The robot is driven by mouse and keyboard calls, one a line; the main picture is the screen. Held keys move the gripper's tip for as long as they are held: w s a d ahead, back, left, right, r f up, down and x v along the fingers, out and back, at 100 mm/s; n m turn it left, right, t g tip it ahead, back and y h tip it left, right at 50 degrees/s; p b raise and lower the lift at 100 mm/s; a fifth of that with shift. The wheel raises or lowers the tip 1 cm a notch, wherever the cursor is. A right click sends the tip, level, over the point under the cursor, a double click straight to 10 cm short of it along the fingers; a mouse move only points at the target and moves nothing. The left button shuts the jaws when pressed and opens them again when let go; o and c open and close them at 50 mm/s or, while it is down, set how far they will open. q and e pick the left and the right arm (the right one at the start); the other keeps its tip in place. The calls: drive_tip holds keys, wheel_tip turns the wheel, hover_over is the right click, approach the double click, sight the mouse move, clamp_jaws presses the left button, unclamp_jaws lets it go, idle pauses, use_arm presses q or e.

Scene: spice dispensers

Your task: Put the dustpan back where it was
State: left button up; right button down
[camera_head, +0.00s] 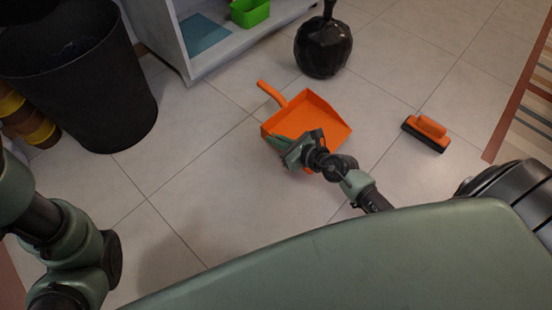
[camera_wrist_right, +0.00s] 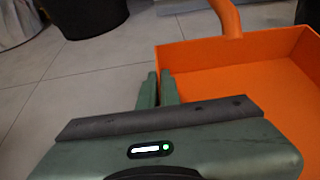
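The orange dustpan (camera_head: 322,112) is on or just above the tiled floor, its handle pointing to the upper left; I cannot tell if it is lifted. In the right wrist view the dustpan (camera_wrist_right: 240,75) fills the upper right. My right gripper (camera_head: 284,143) is at the dustpan's near left side. Its two fingers (camera_wrist_right: 160,77) are close together, one on each side of the thin side wall, and look shut on it. My left arm shows at the left edge, but its gripper is out of view.
An orange and black brush (camera_head: 428,131) lies on the floor at the right. A dark glossy vase (camera_head: 323,46) stands behind the dustpan. A white shelf (camera_head: 235,58) holds a green bin (camera_head: 250,13). A black waste bin (camera_head: 85,80) stands left. A striped rug (camera_head: 525,110) lies right.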

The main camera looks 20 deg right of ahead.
wheel_tip(320, 180, down, 7)
drive_tip(key=b, duration=0.5)
drive_tip(key=shift+r, duration=0.35)
drive_tip(key=c, duration=1.6)
unclamp_jaws()
drive_tip(key=shift+f, duration=0.2)
drive_tip(key=shift+c, duration=0.2)
